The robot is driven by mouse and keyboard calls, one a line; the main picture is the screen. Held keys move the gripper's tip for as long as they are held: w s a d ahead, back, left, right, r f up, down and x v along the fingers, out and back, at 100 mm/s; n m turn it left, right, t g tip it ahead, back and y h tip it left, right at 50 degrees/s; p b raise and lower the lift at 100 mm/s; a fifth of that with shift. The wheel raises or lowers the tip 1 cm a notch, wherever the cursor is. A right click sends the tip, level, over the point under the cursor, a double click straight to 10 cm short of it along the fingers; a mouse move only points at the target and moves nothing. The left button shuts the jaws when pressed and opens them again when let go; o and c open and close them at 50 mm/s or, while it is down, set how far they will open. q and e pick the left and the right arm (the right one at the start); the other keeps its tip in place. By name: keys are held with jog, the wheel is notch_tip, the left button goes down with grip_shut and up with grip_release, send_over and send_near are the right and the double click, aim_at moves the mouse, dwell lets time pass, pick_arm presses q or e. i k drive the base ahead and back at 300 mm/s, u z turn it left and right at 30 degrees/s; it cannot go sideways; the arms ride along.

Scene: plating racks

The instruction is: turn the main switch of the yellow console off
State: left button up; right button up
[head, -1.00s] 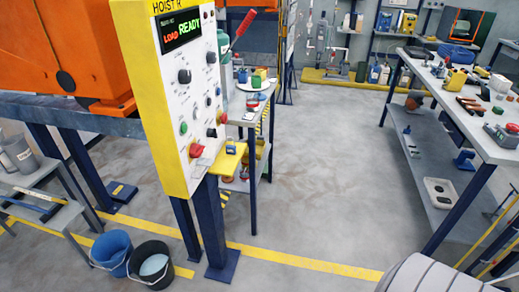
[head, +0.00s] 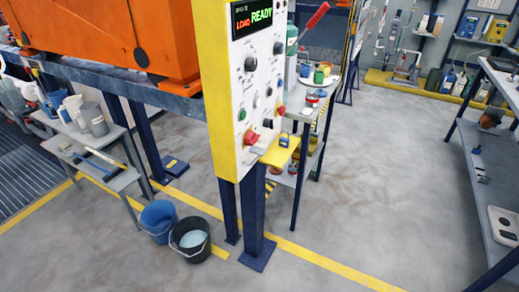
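A red knob (head: 251,137) sits low on the panel, and another red part (head: 281,110) shows near the panel's right edge. I cannot tell which is the main switch or how it is set. Neither gripper is in view.
Two buckets, one blue (head: 158,217) and one black (head: 190,238), stand on the floor left of the post. A grey bench (head: 105,147) with jugs is at left. A small table stands behind the console. The floor right of it is clear up to a shelf bench (head: 487,165).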

aim_at(251, 138)
jog(key=z, duration=1.55)
jog(key=i, duration=3.15)
jog(key=u, duration=2.95)
